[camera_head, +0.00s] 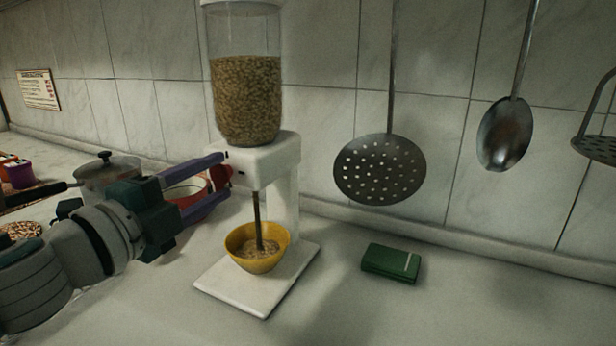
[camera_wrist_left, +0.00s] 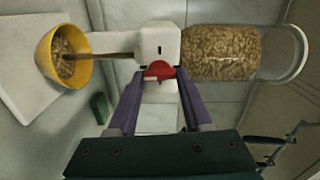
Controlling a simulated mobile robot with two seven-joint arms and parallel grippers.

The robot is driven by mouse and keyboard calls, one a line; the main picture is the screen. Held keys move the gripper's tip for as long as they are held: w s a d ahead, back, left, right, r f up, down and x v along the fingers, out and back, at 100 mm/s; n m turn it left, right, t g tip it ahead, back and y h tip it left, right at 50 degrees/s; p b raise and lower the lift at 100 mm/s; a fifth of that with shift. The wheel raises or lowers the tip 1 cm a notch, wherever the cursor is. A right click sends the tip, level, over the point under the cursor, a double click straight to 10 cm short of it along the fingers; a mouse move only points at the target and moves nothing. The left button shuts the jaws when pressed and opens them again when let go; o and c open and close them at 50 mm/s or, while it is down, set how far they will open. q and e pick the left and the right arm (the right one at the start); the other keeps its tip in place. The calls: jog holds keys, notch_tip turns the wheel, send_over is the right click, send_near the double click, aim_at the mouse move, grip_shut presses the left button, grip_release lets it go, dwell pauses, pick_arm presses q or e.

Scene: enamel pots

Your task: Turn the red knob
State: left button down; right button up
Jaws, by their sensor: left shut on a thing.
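The red knob (camera_head: 224,172) is on the left side of the white dispenser body (camera_head: 268,152). My left gripper (camera_head: 227,174) is shut on the red knob, with its purple fingers on either side of it. The knob also shows between the fingertips in the left wrist view (camera_wrist_left: 159,71). A clear jar of brown grains (camera_head: 246,95) stands upright on the dispenser. A thin brown stream (camera_head: 258,222) runs from the dispenser into a yellow bowl (camera_head: 240,244), which holds some grains. The bowl sits on the white base (camera_head: 235,290). My right gripper is not in view.
A green box (camera_head: 391,263) lies on the counter right of the base. A skimmer (camera_head: 380,169) and a ladle (camera_head: 505,134) hang in front of the tiled wall. A lidded pot (camera_head: 106,172) and a red-rimmed pot stand behind my left arm. The front right counter is clear.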

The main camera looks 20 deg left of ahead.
pick_arm(q)
jog(key=shift+m, duration=0.4)
jog(key=shift+c, duration=1.6)
grip_release()
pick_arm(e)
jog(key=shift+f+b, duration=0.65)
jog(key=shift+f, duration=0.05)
pick_arm(q)
jog(key=s, duration=1)
jog(key=shift+a, duration=0.4)
